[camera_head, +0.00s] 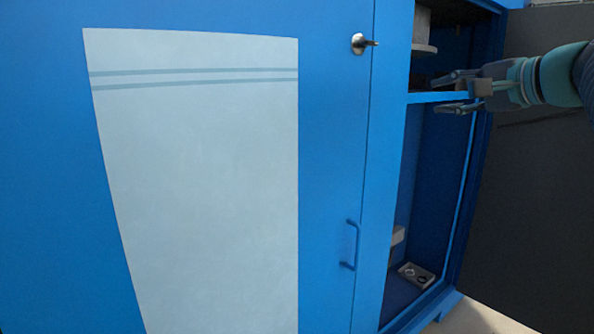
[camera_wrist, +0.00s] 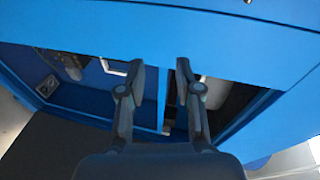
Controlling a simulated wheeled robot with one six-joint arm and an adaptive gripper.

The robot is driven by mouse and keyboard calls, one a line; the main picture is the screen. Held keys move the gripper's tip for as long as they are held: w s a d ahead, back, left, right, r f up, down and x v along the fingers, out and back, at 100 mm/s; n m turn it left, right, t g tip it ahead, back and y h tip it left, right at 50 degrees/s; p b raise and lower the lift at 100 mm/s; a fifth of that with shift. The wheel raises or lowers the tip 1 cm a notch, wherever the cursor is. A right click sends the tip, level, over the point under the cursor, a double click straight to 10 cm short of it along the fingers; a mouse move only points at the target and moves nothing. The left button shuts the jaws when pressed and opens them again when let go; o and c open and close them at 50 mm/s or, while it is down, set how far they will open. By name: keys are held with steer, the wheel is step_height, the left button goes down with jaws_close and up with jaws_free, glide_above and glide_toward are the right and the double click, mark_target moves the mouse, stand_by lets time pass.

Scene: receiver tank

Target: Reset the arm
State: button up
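My gripper (camera_head: 457,92) shows at the upper right of the head view, with my arm coming in from the right edge. It is at the open front of the blue cabinet (camera_head: 340,120), close to the shelf edge (camera_head: 425,97). In the wrist view my gripper (camera_wrist: 182,70) has its two fingers apart with a gap between them. Nothing is held. Behind the fingers are the blue cabinet frame and the dark openings. I cannot tell whether a finger touches the shelf.
A dark open door (camera_head: 530,190) stands right of the opening. A small grey box (camera_head: 416,276) lies on the cabinet floor. A round grey part (camera_head: 424,48) is above the shelf. The closed blue front has a pale panel (camera_head: 210,180), a knob (camera_head: 360,43) and a handle (camera_head: 352,245).

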steer(key=s+a+f+n+g+h, duration=0.1)
steer(key=s+f+n+g+h, duration=0.2)
steer(key=f, duration=1)
steer(key=s+a+f+n+g+h, duration=0.1)
steer(key=s+f+g+h, duration=0.15)
steer(key=s+f, duration=0.7)
steer(key=s+a+f+n+g, duration=0.1)
steer(key=s+a+f+n, duration=0.2)
steer(key=s+a+f, duration=0.2)
steer(key=s+a+f+n+g+h, duration=0.1)
steer(key=s+a+f+n, duration=0.3)
steer(key=f, duration=0.7)
steer(key=shift+s+a+f+n+g, duration=0.3)
steer(key=shift+s+a+f+g, duration=0.15)
steer(key=shift+s, duration=0.4)
